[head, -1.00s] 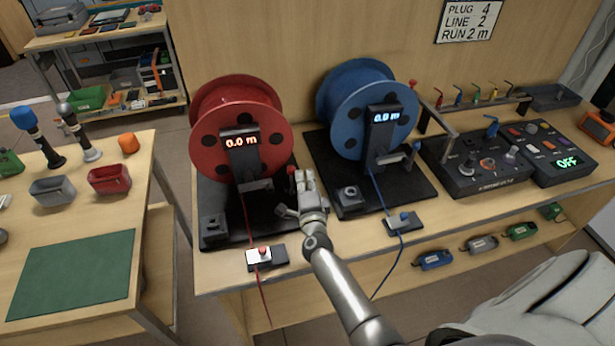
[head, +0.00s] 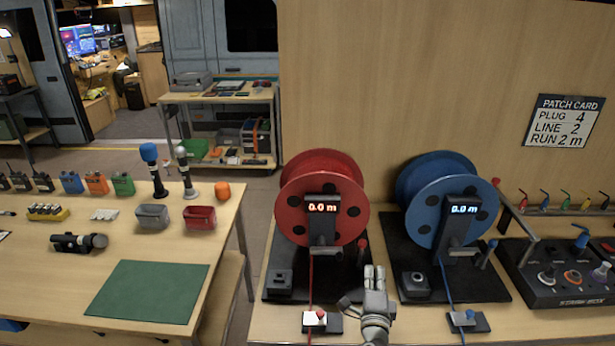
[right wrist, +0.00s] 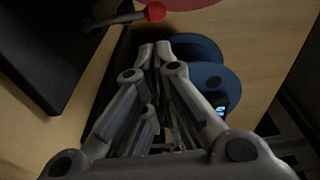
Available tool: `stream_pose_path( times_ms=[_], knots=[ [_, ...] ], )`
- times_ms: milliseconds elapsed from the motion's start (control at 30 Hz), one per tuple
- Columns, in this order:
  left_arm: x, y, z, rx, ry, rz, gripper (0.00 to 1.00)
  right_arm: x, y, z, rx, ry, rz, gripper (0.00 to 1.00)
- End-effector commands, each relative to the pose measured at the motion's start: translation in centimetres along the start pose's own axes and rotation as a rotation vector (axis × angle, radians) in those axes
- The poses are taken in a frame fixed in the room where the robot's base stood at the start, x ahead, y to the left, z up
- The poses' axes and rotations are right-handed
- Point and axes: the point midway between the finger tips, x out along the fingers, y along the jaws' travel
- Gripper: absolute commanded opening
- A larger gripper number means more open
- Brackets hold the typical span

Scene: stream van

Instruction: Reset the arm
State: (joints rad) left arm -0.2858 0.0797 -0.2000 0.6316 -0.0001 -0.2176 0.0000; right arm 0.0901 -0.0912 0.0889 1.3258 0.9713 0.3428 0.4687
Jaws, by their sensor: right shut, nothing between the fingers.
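My right gripper (head: 374,279) is at the bottom of the head view, in front of the gap between the red cable reel (head: 323,198) and the blue cable reel (head: 440,200). Its fingers are together with nothing between them. In the right wrist view, the shut fingertips (right wrist: 155,50) point toward the blue reel (right wrist: 205,75), and a red-knobbed handle (right wrist: 153,13) shows at the top. Both reel displays read 0.0 m. My left gripper is in neither view.
A patch card (head: 563,121) hangs on the wall. A control box (head: 560,275) stands at the right. The left table holds a green mat (head: 148,291), a red bin (head: 199,217), a grey bin (head: 152,216) and microphones (head: 153,170). A floor gap separates the two tables.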

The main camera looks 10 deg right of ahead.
Motion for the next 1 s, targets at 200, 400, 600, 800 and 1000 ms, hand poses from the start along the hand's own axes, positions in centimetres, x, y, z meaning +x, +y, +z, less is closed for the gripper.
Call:
stream_pose_path(
  times_ms=[200,400,600,800,1000],
  knots=[
    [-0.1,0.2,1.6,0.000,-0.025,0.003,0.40,-2.0,-0.8,2.7,-0.156,-0.184,0.003,0.00],
    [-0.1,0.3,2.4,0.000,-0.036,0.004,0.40,-7.6,-0.6,6.7,-0.471,-0.497,0.037,0.00],
    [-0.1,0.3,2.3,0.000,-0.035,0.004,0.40,-14.8,1.2,8.1,-0.807,-0.777,0.110,0.00],
    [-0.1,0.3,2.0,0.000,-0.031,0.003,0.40,-22.6,3.1,6.2,-1.132,-1.018,0.231,0.00],
    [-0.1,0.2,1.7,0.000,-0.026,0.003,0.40,-29.0,3.7,2.3,-1.379,-1.188,0.372,0.00]
  ],
)
